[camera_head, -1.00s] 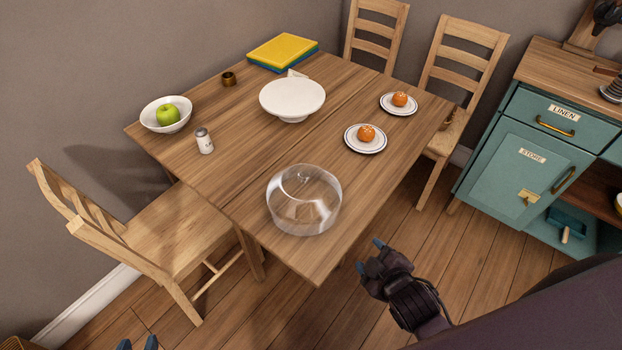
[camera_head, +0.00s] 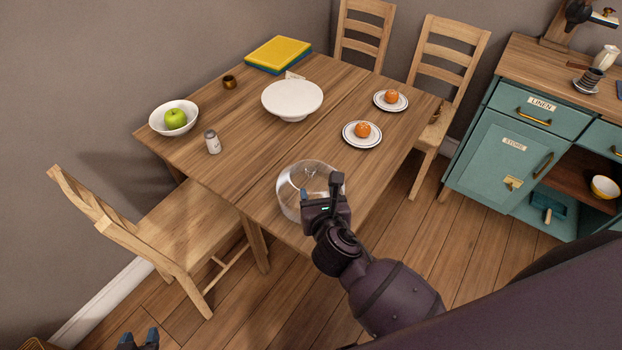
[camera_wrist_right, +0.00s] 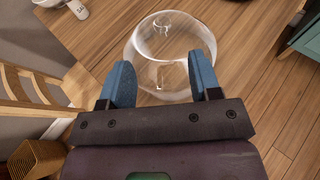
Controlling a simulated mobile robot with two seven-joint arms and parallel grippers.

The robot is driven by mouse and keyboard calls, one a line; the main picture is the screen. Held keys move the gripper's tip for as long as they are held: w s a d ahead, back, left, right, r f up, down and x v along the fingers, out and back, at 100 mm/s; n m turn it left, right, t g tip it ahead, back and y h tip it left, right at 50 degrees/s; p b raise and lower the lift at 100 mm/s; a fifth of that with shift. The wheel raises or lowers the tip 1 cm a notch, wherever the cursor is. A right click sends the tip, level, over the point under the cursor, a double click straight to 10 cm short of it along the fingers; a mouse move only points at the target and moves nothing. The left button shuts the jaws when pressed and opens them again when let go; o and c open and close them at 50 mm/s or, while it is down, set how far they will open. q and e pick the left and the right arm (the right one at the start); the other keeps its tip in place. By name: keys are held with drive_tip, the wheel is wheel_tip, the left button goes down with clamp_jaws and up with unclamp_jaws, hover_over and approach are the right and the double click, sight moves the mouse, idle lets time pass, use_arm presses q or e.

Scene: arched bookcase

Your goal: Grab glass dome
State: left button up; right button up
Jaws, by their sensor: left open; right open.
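The clear glass dome (camera_head: 291,188) sits on the near end of the wooden table, partly hidden behind my right gripper in the head view. It also shows in the right wrist view (camera_wrist_right: 168,48), with a small knob on top. My right gripper (camera_head: 322,192) is open, with blue fingertips (camera_wrist_right: 158,82) spread on the near side of the dome; I cannot tell if they touch it. My left gripper (camera_head: 138,340) is open and empty at the bottom edge of the head view, low and away from the table.
The table (camera_head: 240,185) also holds a white cake stand (camera_head: 292,97), two plates with oranges (camera_head: 362,131), a bowl with a green apple (camera_head: 174,118), a shaker (camera_head: 212,143) and books (camera_head: 278,54). A chair (camera_head: 170,235) stands at left, a teal cabinet (camera_head: 500,165) at right.

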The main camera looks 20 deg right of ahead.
sight(312, 172)
drive_tip(key=x, duration=0.4)
drive_tip(key=shift+w+f+b, duration=0.15)
drive_tip(key=shift+w+b, duration=0.1)
drive_tip(key=shift+b, duration=0.1)
drive_tip(key=shift+w+d+f, duration=0.1)
drive_tip(key=shift+w+f, duration=0.15)
drive_tip(key=shift+w, duration=0.4)
drive_tip(key=x, duration=0.2)
drive_tip(key=b+x, duration=0.1)
drive_tip(key=x, duration=0.1)
drive_tip(key=shift+d+f, duration=0.1)
drive_tip(key=shift+f, duration=0.3)
drive_tip(key=shift+w, duration=0.15)
drive_tip(key=c, duration=1)
clamp_jaws()
